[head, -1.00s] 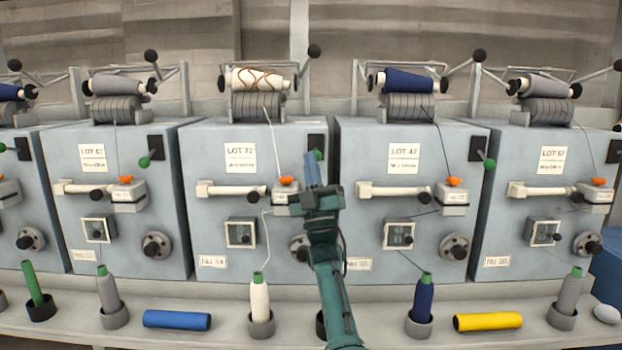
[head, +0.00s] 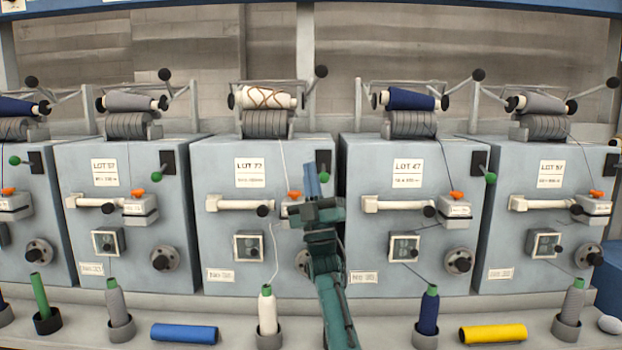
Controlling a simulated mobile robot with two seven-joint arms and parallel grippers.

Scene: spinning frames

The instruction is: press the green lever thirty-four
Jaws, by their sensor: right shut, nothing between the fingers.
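Several grey winding units stand in a row, each with a black plate and a green-knobbed lever at its upper right. The middle unit (head: 225,240), LOT 72, has a small number tag (head: 221,275) that seems to read 34 but is blurred. Its lever plate (head: 323,158) shows just behind my right gripper's tips, and its green knob is mostly hidden there. My right gripper (head: 312,178) is shut and empty, with its blue-grey fingers pointing up in front of the unit's right side. I cannot tell whether it touches the lever. My left gripper is out of view.
Other green knobs show on the unit to the left (head: 163,177) and the unit to the right (head: 490,177). Yarn bobbins (head: 267,312), a blue tube (head: 184,333) and a yellow tube (head: 492,333) sit along the front ledge. White bars (head: 399,204) stick out of the unit fronts.

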